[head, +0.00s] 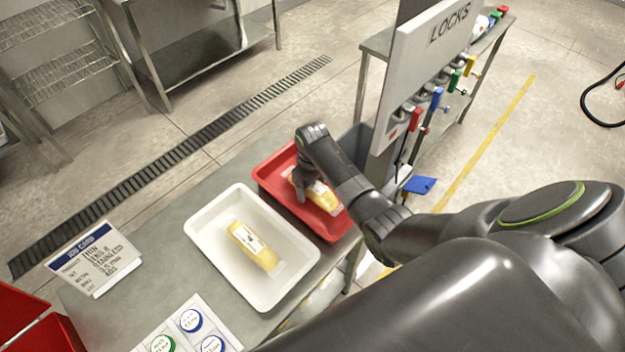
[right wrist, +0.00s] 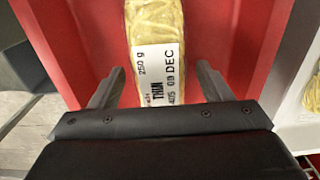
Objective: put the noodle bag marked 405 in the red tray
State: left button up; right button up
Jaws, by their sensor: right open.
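A yellow noodle bag (head: 325,198) lies in the red tray (head: 268,175). My left gripper is not in view.
The white tray stands beside the red tray on a grey table (head: 150,240). A job card (head: 93,262) stands at the left, with a sheet of round stickers (head: 188,330) in front. A LOCKS board (head: 425,70) rises behind the right arm. Red bins (head: 40,335) sit lower left.

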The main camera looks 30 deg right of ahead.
notch_tip(320, 180, up, 12)
jog(key=b, duration=0.1)
jog(key=shift+b, duration=0.3)
jog(key=shift+f, duration=0.1)
dwell(0.5)
